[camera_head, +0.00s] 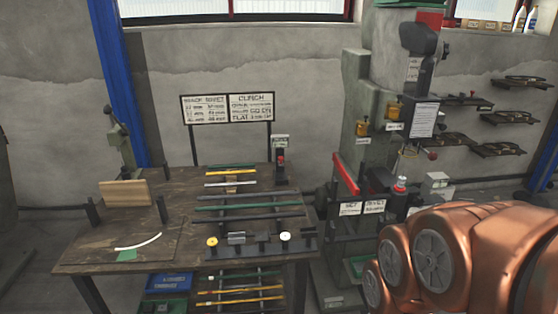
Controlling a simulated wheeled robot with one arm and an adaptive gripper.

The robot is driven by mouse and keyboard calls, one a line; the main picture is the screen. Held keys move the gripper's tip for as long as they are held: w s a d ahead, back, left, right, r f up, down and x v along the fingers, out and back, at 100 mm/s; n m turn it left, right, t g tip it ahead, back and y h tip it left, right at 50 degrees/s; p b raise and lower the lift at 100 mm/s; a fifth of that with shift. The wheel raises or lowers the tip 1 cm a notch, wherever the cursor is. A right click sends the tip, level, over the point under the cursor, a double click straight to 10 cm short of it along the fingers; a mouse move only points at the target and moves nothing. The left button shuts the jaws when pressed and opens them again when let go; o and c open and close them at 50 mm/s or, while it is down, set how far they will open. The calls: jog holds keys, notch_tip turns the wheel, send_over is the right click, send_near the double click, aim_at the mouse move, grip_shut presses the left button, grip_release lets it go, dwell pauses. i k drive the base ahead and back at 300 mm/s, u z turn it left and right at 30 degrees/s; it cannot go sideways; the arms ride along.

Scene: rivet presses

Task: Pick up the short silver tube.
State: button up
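A short silver tube (236,238) lies on its side near the front edge of the wooden workbench (90,250). It sits between a small yellow round piece (212,241) on its left and a small white round piece (285,236) on its right. Dark rods lie just behind it. Copper-coloured links of my arm fill the lower right corner, well to the right of the tube. My gripper is not in view, so whether it is open or shut does not show.
Long coloured rods (250,208) lie on a rack behind the tube. A wooden block (126,193) and a white curved strip (139,243) are on the left. A tall green rivet press (354,120) stands right of the bench. A sign board (228,108) rises behind.

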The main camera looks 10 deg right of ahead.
aim_at(234, 185)
jog(key=u, duration=0.45)
jog(key=i, duration=0.45)
jog(key=u, duration=0.9)
jog(key=i, duration=1.4)
jog(key=z, duration=0.4)
